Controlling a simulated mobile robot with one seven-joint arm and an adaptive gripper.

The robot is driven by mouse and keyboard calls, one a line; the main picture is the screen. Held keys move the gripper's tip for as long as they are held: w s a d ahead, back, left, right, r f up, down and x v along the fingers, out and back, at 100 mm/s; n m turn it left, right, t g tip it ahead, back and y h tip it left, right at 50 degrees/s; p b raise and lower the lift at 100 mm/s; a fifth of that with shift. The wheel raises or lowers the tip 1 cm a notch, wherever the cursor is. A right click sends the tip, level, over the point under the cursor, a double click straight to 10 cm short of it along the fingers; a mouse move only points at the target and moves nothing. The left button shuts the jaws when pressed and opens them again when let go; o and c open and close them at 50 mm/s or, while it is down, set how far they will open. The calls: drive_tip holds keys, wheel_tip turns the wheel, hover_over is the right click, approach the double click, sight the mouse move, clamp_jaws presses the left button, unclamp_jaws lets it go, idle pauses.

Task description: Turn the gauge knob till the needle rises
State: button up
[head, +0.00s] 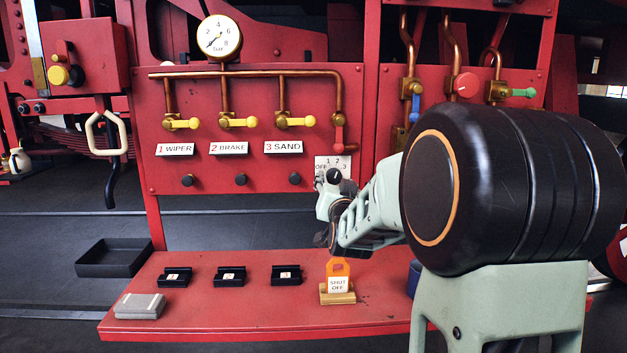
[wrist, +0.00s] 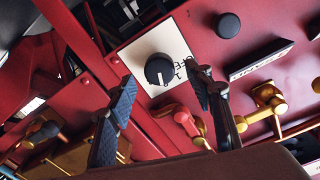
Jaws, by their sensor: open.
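The gauge knob (wrist: 159,69) is round and black with a white mark, on a white plate with OFF and numbers. In the head view the knob (head: 334,175) is low on the red panel, partly behind my arm. The round bar gauge (head: 218,38) is at the top of the panel, its needle pointing down and left, at the low end of the scale. My gripper (wrist: 163,78) is open and empty. In the wrist view its two fingers stand on either side of the knob, with no clear contact. In the head view my arm hides much of the gripper.
Yellow-handled valves (head: 181,123) and a red-handled valve (head: 338,138) sit on copper pipes above. A red bench (head: 215,318) below holds small black numbered blocks, a grey block (head: 140,306) and an orange SHUT OFF tag (head: 338,268). A black tray (head: 112,258) lies left.

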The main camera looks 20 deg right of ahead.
sight(334, 178)
drive_tip(key=shift+x, duration=1.65)
drive_tip(key=shift+c, duration=0.6)
drive_tip(key=c, duration=1)
